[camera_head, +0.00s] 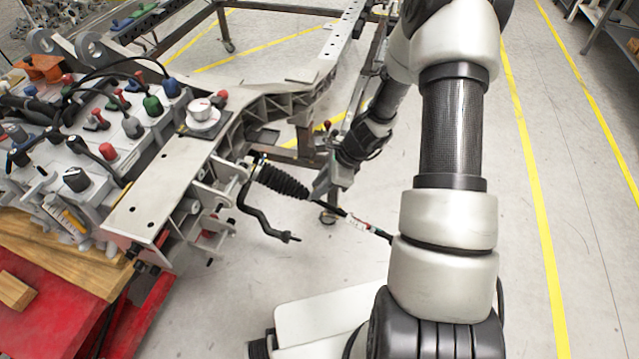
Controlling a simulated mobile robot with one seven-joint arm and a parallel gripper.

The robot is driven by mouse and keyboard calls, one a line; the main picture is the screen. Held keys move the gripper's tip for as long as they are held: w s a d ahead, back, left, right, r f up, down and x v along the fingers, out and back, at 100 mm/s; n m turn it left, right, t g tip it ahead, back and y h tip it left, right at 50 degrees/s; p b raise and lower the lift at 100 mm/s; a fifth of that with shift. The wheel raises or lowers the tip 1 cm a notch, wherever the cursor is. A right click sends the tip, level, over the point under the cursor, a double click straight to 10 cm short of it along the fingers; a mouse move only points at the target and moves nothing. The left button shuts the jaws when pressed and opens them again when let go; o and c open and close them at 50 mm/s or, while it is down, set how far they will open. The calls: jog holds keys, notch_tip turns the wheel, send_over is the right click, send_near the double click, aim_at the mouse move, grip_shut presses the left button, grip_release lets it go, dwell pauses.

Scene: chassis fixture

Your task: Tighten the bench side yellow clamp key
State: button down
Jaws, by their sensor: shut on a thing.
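My gripper (322,188) is at the end of my arm, right of the fixture. It is at the thin dark rod (355,219) that runs on from the black ribbed rubber boot (279,180). The jaws are shut on the rod, with the fingertips small and partly dark in this view. I cannot clearly make out a yellow clamp key. A small yellowish part (74,219) shows low on the bench side among the clamps, too small to identify.
The grey chassis frame (150,205) carries clamps with red, green, blue and black knobs. A curved black arm (262,222) hangs below the boot. A red bench (45,315) with wooden blocks stands at lower left. Open floor with yellow lines lies to the right.

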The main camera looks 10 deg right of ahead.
jog(key=shift+m, duration=0.8)
jog(key=shift+p, duration=0.3)
jog(key=c, duration=1.5)
grip_release()
jog(key=shift+r, duration=0.1)
jog(key=p+v, duration=0.3)
jog(key=v, duration=1.4)
jog(key=shift+s+r+p, duration=0.1)
jog(key=shift+r+p, duration=0.05)
jog(key=shift+p, duration=0.15)
